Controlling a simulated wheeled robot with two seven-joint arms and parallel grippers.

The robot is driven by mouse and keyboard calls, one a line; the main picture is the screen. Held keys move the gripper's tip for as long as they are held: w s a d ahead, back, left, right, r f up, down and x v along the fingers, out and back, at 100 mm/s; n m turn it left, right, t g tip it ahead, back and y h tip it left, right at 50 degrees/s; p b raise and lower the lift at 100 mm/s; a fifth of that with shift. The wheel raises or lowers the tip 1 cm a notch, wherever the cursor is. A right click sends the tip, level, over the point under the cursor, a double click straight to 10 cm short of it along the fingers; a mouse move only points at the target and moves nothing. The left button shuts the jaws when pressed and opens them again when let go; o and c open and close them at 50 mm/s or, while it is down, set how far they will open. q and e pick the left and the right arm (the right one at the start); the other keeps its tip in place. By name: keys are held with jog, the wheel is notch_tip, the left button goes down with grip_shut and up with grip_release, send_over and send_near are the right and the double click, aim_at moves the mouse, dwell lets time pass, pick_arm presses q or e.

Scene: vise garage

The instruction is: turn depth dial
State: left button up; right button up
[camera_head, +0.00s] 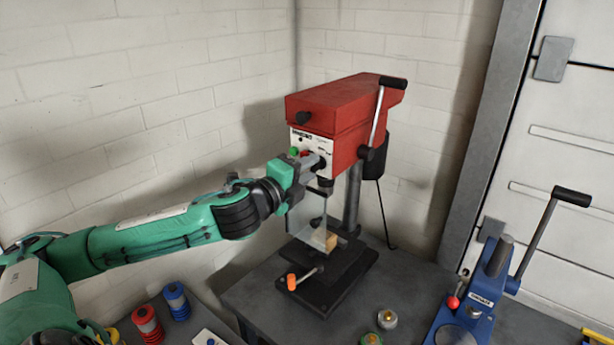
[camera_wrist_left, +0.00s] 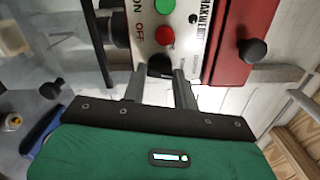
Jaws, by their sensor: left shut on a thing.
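The drill press (camera_head: 340,108) has a red head and a light front panel with buttons. My left gripper (camera_head: 317,160) reaches this panel from the left. In the left wrist view, the fingers of my left gripper (camera_wrist_left: 160,88) stand on either side of a black depth dial (camera_wrist_left: 160,65) and are shut on it. The dial sits below the red OFF button (camera_wrist_left: 165,36) on the panel. The fingers partly hide the dial in the head view. My right gripper is not in view.
A clear guard (camera_head: 306,212) hangs below the panel above a small wooden block (camera_head: 331,241) on the press table. A lever (camera_head: 378,110) is on the press's right side. A blue lever tool (camera_head: 480,295) stands at right. Red and blue spools (camera_head: 147,322) are at lower left.

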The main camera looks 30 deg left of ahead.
pick_arm(q)
jog(key=n+b, duration=0.1)
jog(key=n, duration=0.2)
jog(key=shift+f+n, duration=0.1)
jog(key=shift+n, duration=0.2)
jog(key=n, duration=0.3)
jog(key=shift+n, duration=0.3)
jog(key=n, duration=0.4)
jog(key=shift+n+p, duration=0.45)
jog(key=shift+n, duration=1.15)
jog(key=o, duration=1)
